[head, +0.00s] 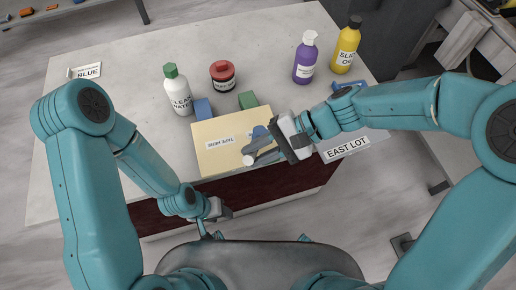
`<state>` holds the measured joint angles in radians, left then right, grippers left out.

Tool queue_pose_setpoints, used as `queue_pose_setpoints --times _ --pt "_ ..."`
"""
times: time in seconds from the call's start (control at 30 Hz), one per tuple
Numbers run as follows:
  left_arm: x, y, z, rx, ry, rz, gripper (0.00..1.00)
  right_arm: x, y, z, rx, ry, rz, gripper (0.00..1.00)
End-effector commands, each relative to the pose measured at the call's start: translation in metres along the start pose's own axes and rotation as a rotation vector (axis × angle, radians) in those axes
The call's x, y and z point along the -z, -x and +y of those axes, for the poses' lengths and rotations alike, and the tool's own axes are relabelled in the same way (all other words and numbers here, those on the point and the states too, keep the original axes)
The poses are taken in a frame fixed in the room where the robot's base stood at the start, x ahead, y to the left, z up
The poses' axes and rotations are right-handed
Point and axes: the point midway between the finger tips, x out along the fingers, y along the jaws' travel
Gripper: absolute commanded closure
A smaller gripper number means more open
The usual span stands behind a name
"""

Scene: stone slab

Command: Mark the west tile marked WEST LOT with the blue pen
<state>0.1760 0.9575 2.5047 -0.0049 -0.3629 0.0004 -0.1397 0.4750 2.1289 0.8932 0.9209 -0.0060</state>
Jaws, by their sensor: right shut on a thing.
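No label reading WEST LOT can be made out. A label reading BLUE (86,71) lies at the slab's back left, and I cannot tell whether a pen is with it. A tan board labelled TAPE HERE (222,155) lies at the slab's front edge. My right gripper (252,152) is over the board's right part, shut on a small blue thing that its fingers mostly hide. Another blue patch (261,132) shows just behind the fingers. A tile labelled EAST LOT (346,147) is right of it, partly under my arm. My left gripper (214,210) hangs by the slab's front edge; its jaws are unclear.
A white bottle with green cap (178,94), a red-lidded jar (223,78), a purple bottle (305,62) and a yellow bottle (346,48) stand on the slab (130,60). Blue (203,107) and green (248,100) blocks sit behind the board. The slab's left side is largely clear.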

Motion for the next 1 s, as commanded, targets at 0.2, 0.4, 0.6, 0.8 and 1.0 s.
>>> queue_pose_setpoints --times 0.2,0.4,0.6,0.8,1.0 --pt "0.000 0.019 0.007 0.000 0.000 0.000 0.53 -0.014 0.013 -0.016 0.001 0.002 0.001 1.00" --pt "-0.001 0.036 0.013 0.000 0.000 0.000 0.53 -0.027 0.025 -0.030 0.001 0.003 0.002 1.00" --pt "-0.001 0.051 0.018 0.000 0.000 0.000 0.53 -0.039 0.036 -0.043 0.001 0.002 0.001 1.00" --pt "-0.001 0.051 0.018 0.000 0.000 0.000 0.53 -0.040 0.036 -0.043 0.001 0.002 0.001 1.00" --pt "-0.001 0.049 0.018 0.000 0.000 0.000 0.53 -0.038 0.035 -0.042 0.001 0.001 0.001 1.00"
